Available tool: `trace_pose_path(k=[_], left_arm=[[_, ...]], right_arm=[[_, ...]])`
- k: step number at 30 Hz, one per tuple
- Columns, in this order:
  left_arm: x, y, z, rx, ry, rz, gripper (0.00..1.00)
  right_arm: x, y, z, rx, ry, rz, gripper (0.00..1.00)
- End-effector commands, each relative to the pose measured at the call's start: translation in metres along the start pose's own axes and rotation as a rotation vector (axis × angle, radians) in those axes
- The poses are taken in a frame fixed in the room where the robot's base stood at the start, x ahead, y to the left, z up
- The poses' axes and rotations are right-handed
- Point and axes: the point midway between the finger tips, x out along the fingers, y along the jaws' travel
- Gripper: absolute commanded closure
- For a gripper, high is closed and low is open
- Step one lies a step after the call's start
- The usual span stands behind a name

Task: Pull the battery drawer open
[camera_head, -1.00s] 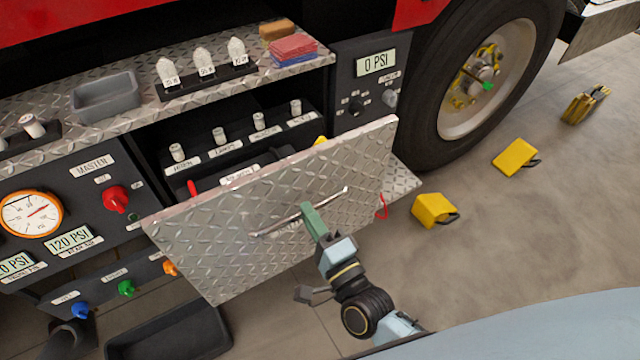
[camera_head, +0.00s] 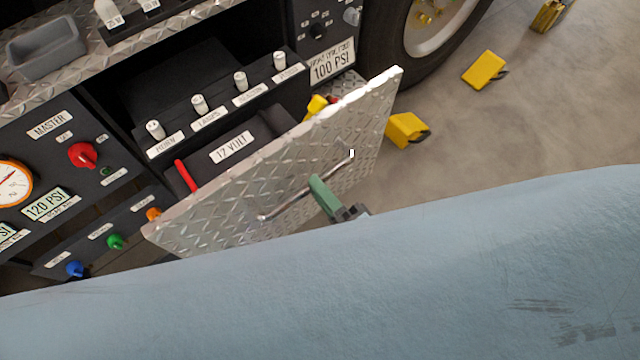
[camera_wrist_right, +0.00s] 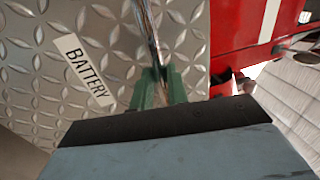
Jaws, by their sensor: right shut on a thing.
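The battery drawer has a diamond-plate front (camera_head: 225,215) with a long bar handle (camera_head: 285,204). The front stands out from the truck's panel, and a dark battery labelled "12 VOLT" (camera_head: 232,148) shows behind it. My right gripper (camera_head: 318,186) has green fingers shut on the handle, near its middle. In the right wrist view the fingers (camera_wrist_right: 157,88) close around the bar, beside the "BATTERY" label (camera_wrist_right: 84,70) on the drawer front (camera_wrist_right: 110,30). My left gripper is not in view.
A red lever (camera_head: 186,176) stands beside the battery. Several switches stand behind the drawer, with the control panel (camera_head: 50,165) at left. Yellow chocks (camera_head: 407,130) lie on the floor near the tyre (camera_head: 390,60). My pale blue body part fills the lower picture.

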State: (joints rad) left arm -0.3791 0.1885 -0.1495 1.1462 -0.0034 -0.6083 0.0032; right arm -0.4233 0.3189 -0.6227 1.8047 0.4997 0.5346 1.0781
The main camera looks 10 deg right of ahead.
Motion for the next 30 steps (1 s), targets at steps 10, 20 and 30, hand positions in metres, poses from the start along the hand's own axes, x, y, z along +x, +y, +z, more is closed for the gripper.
trace_pose_path(k=[10, 20, 30], left_arm=[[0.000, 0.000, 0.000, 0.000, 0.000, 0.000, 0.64], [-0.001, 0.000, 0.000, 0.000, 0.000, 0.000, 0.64], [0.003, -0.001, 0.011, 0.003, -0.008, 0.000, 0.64]], right_arm=[[0.003, -0.006, -0.001, -0.001, 0.005, -0.019, 0.64], [-0.007, -0.003, -0.001, -0.001, 0.003, -0.009, 0.64], [-0.079, -0.003, 0.000, -0.001, 0.001, -0.008, 0.64]])
